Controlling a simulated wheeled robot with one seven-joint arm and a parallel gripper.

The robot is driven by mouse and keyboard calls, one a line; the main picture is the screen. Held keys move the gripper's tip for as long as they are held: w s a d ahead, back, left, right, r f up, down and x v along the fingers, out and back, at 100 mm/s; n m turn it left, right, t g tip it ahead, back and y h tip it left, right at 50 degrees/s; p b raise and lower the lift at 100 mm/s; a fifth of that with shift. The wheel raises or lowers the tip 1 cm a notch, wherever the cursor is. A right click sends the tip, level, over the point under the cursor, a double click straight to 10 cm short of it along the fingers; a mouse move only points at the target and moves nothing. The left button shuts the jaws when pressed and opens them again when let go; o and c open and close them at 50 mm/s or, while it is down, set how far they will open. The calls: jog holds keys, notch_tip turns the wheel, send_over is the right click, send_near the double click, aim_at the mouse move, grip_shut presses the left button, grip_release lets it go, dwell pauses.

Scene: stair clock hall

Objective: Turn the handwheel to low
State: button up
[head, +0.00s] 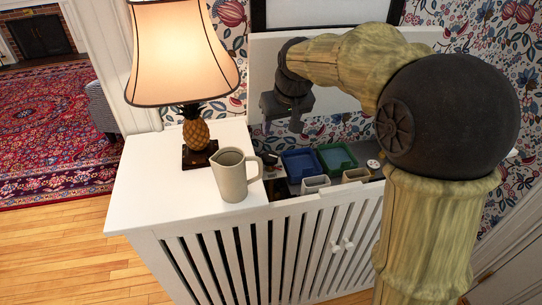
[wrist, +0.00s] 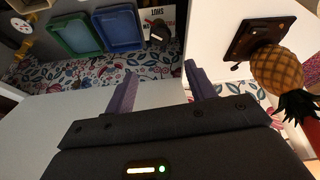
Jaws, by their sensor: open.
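A small dark piece with a pale tip (wrist: 157,30), possibly the handwheel, sits at a white plate with black lettering (wrist: 168,18) at the top of the wrist view. Its shape and setting are too small to tell, and the lettering is only partly readable. In the head view that spot, left of the blue tray, is small and dark. My gripper (head: 284,118) hangs above the recessed part of the cabinet, near the back wall. In the wrist view my gripper (wrist: 160,72) has its two purple fingers apart, with nothing between them, short of the dark piece.
A blue tray (wrist: 118,28) and a green tray (wrist: 74,36) lie beside the plate. A round white and yellow thing (wrist: 21,25) is beyond them. A pitcher (head: 232,180) and a pineapple lamp (head: 195,130) stand on the white cabinet top (head: 150,205).

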aim_at(270, 156)
jog(key=b+x, duration=0.1)
jog(key=x, duration=1.6)
jog(key=shift+f, duration=0.1)
jog(key=shift+c, duration=0.4)
jog(key=c, duration=0.6)
